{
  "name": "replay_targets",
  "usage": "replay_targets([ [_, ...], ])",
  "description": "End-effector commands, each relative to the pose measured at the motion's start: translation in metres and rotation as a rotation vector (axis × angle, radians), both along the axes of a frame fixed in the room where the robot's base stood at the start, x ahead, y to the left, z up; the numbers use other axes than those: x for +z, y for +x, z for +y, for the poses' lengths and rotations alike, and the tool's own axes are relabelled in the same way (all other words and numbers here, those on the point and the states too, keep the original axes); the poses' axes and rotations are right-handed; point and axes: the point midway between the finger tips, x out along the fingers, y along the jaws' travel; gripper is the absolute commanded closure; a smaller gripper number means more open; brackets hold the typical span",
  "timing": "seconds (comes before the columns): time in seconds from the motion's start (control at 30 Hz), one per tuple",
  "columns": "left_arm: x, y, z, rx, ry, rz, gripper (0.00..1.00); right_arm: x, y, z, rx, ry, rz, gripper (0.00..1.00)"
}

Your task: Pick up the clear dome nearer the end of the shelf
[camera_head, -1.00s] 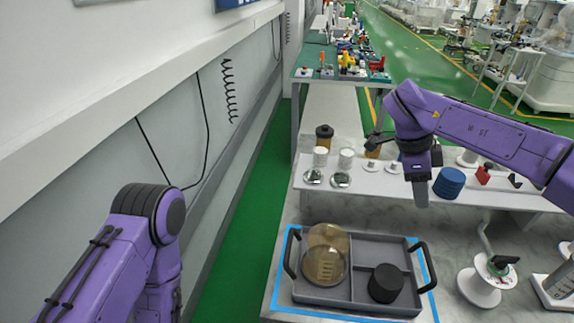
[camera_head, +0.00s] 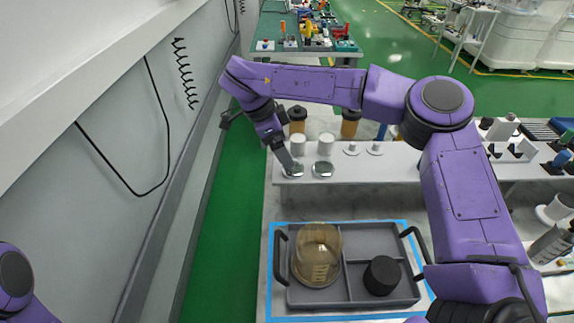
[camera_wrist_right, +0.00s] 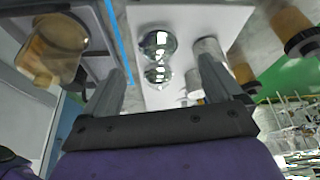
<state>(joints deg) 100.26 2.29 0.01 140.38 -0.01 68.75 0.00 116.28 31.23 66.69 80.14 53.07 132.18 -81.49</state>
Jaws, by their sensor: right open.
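Two small clear domes sit on the white shelf (camera_head: 400,165). The dome nearer the shelf's left end (camera_head: 293,170) is beside the other dome (camera_head: 323,169). In the right wrist view the end dome (camera_wrist_right: 157,40) is above the other dome (camera_wrist_right: 157,76). My right gripper (camera_head: 289,163) is open and empty, pointing down over the end dome and partly covering it in the head view. In the right wrist view its fingers (camera_wrist_right: 162,75) are spread, with the domes seen between and beyond them. I cannot tell the exact height gap. My left gripper is out of view.
White cylinders (camera_head: 325,145) stand just behind the domes, with amber-bodied jars (camera_head: 350,123) farther back. Small white knobbed pieces (camera_head: 374,149) are to the right.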

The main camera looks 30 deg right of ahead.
Motion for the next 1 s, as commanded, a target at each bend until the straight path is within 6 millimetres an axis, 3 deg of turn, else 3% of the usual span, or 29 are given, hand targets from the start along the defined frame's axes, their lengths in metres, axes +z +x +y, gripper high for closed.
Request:
replay_targets([
  [0.4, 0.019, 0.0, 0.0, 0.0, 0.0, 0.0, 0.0, -0.056, -0.009, -0.02, 0.003, 0.001, 0.001, 0.08],
  [0.67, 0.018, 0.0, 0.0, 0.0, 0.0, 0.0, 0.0, -0.06, -0.009, -0.022, 0.002, 0.0, -0.003, 0.08],
  [0.83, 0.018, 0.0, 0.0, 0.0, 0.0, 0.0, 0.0, -0.06, -0.009, -0.022, 0.002, 0.001, -0.002, 0.63],
  [0.87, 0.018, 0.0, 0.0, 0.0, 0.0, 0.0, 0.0, -0.06, -0.009, -0.022, 0.002, 0.0, -0.001, 0.69],
  [1.0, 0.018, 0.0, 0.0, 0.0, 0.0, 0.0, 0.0, -0.06, -0.009, -0.022, 0.001, 0.0, -0.002, 0.69],
])
